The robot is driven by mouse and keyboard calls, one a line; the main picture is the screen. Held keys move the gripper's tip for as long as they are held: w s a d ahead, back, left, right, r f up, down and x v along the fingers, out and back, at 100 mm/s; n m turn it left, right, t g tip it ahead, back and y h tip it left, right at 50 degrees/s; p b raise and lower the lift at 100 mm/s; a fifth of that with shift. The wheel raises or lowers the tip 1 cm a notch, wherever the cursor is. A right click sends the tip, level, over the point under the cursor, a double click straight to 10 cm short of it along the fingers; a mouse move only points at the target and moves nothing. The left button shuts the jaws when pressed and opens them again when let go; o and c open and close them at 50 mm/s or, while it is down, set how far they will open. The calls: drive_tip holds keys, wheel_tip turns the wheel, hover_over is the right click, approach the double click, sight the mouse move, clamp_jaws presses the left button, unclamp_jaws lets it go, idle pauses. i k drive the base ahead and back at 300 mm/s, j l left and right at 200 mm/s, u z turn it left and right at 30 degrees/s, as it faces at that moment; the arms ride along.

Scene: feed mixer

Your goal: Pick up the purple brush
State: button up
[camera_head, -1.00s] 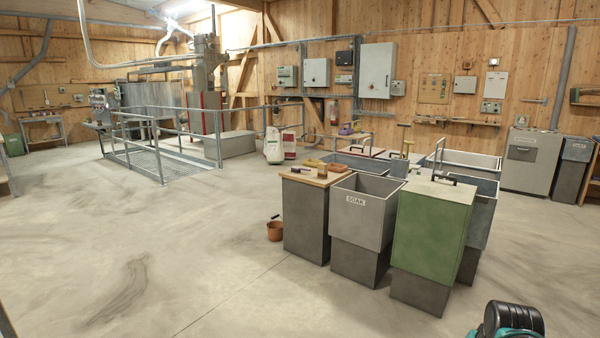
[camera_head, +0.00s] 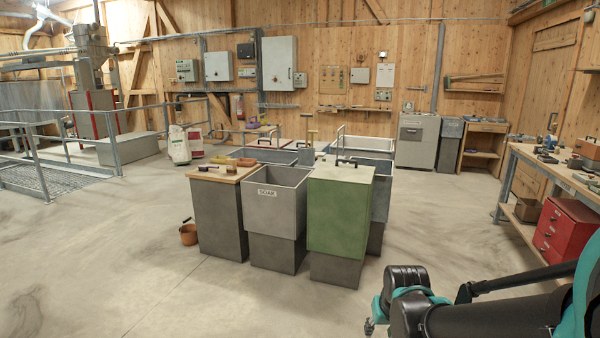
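Small brush-like things lie on the wooden top of a dark bin (camera_head: 215,174) left of the middle. One small dark purplish piece (camera_head: 207,168) there may be the purple brush; it is too small to be sure. A brown piece (camera_head: 229,167) lies beside it. My arm (camera_head: 470,318), black and teal, reaches in from the lower right, low in front of the bins and well apart from them. Its end is folded near the bottom edge; I cannot make out the gripper's fingers or anything held.
A grey open bin marked SOAK (camera_head: 267,208) and a green-covered bin (camera_head: 340,215) adjoin the wood-topped one. A brown bucket (camera_head: 188,235) stands on the floor at its left. A workbench (camera_head: 522,200) with red drawers (camera_head: 562,235) is at right. The front-left floor is clear.

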sight(201, 168)
drive_tip(key=i+u, duration=0.15)
drive_tip(key=i, duration=0.35)
drive_tip(key=i+l+u, duration=0.15)
drive_tip(key=i, duration=0.35)
drive_tip(key=i+j+u, duration=0.2)
drive_tip(key=i+u, duration=0.15)
drive_tip(key=i, duration=0.2)
drive_tip(key=i+u, duration=0.3)
drive_tip(key=i, duration=0.25)
drive_tip(key=i+u, duration=0.35)
drive_tip(key=i, duration=0.2)
drive_tip(key=i+l+u, duration=0.35)
drive_tip(key=i, duration=0.2)
drive_tip(key=i+u, duration=0.2)
drive_tip(key=i, duration=0.65)
drive_tip(key=i+z, duration=0.25)
drive_tip(key=z, duration=0.15)
drive_tip(key=i+j+z, duration=0.1)
drive_tip(key=i+z, duration=0.15)
drive_tip(key=z, duration=0.15)
